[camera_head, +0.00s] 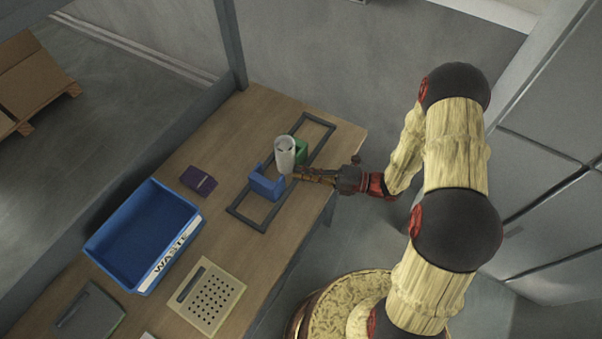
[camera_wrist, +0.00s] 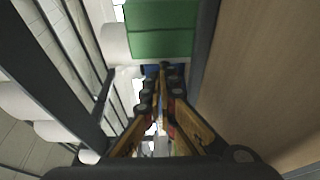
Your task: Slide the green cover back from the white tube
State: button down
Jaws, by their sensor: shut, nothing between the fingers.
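The white tube (camera_head: 285,152) stands upright on the table inside a dark rectangular rail frame (camera_head: 239,214). A blue block (camera_head: 265,184) sits in the frame on the near-left side of the tube. My gripper (camera_head: 300,177) is shut and empty, its tips close to the tube's base and the blue block. In the wrist view, the green cover (camera_wrist: 160,30) is ahead of the fingertips (camera_wrist: 164,70), with the white tube (camera_wrist: 115,42) to its left.
A blue bin marked WASTE (camera_head: 124,280) stands to the left on the wooden table. A beige perforated box (camera_head: 222,306) and a small purple object (camera_head: 198,181) lie nearby. A dark grey post (camera_head: 231,45) rises at the table's back edge.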

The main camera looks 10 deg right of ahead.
aim_at(305, 153)
jog(key=w+d+p, duration=0.1)
jog(key=w+d, duration=0.1)
jog(key=w+d+p, duration=0.1)
jog(key=w+d, duration=0.1)
jog(key=w, duration=0.1)
jog(key=shift+w+d, duration=0.2)
jog(key=shift+w, duration=0.15)
